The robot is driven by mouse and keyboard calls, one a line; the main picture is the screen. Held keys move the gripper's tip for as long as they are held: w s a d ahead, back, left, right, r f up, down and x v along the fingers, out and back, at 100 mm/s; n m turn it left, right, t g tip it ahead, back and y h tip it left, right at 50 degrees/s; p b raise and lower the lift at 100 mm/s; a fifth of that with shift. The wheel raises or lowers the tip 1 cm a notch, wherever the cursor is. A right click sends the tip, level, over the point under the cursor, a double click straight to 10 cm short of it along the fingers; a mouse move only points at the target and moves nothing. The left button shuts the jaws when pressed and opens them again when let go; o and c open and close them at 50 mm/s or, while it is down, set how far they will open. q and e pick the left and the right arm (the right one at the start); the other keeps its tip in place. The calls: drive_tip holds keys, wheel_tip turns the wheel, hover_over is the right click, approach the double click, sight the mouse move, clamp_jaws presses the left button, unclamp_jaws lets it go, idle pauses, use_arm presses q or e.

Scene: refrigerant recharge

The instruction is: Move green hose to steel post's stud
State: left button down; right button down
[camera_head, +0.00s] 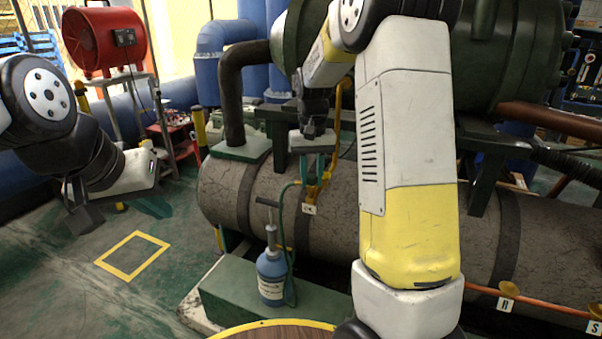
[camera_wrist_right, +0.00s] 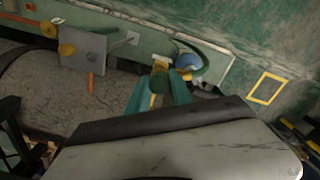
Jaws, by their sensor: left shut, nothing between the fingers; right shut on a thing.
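My right gripper (camera_head: 316,188) is above the front of the big grey tank, its teal fingers pointing down. In the right wrist view its fingers (camera_wrist_right: 160,92) are shut on the end of the green hose (camera_wrist_right: 159,86). In the head view the green hose (camera_head: 283,205) runs from the blue cylinder (camera_head: 271,277) up to this gripper. I cannot clearly make out the steel post's stud; a grey plate (camera_wrist_right: 83,52) with a short rod lies left of the fingers in the wrist view. My left gripper (camera_head: 154,207) is shut and empty over the floor at the left.
The blue cylinder stands on a green plinth (camera_head: 230,287). The grey tank (camera_head: 345,225) fills the middle, with a yellow pipe near the right gripper. A yellow floor square (camera_head: 133,236) surrounds bare floor.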

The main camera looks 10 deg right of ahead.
drive_tip(key=n, duration=0.3)
drive_tip(key=shift+n, duration=0.3)
drive_tip(key=n, duration=0.2)
drive_tip(key=shift+n, duration=0.8)
drive_tip(key=n, duration=0.3)
drive_tip(key=shift+n, duration=0.3)
